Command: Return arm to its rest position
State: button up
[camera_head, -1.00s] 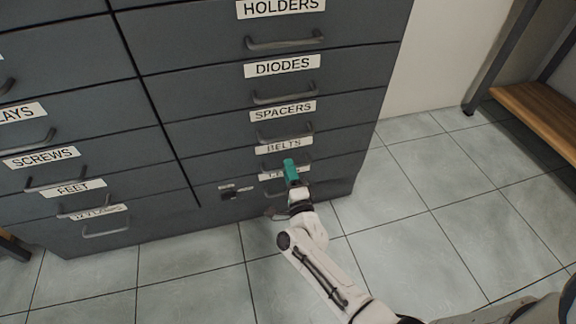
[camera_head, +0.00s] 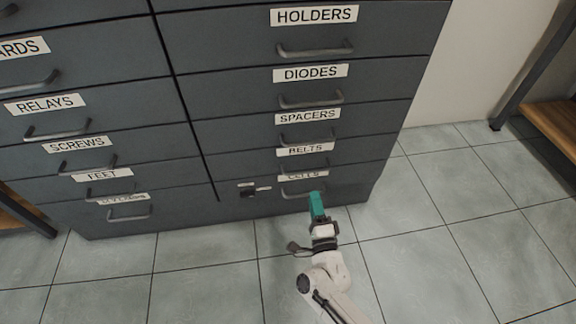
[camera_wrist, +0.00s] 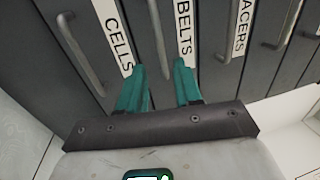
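My gripper (camera_head: 316,206) has teal fingers and is in front of the lowest right drawer of a dark grey cabinet (camera_head: 232,209), near the drawer labelled CELLS. In the wrist view the two fingers of my gripper (camera_wrist: 160,82) stand apart with nothing between them. The CELLS label (camera_wrist: 117,42) and the BELTS label (camera_wrist: 184,30) show beyond the fingertips. The CELLS drawer handle (camera_wrist: 80,52) lies to the left of the fingers, apart from them. My pale arm reaches up from the bottom of the head view.
The drawers look shut. A key or lock (camera_head: 254,189) sticks out left of the CELLS handle. A wooden shelf (camera_head: 556,122) on dark legs stands at the right, and another wooden piece (camera_head: 22,214) at the left. The tiled floor (camera_head: 440,255) is clear.

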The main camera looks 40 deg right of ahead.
jog(key=a+f+n+g+y, duration=0.1)
jog(key=a+n+g+y, duration=0.4)
jog(key=a+n+y, duration=0.95)
jog(key=s+d+r+n+g+h, duration=0.25)
jog(key=s+n+g, duration=0.25)
jog(key=s, duration=0.5)
jog(key=s+d+r+n+g+h, duration=0.1)
jog(key=s+d+r+n+g, duration=0.15)
jog(key=s+n+g, duration=0.55)
notch_tip(320, 180, up, 36)
jog(key=s+m+t+p, duration=0.1)
jog(key=m+t+p, duration=0.1)
jog(key=p, duration=3.4)
jog(key=shift+s+a+m, duration=0.35)
jog(key=shift+a+m, duration=0.05)
jog(key=shift+m, duration=0.15)
jog(key=shift+f, duration=0.15)
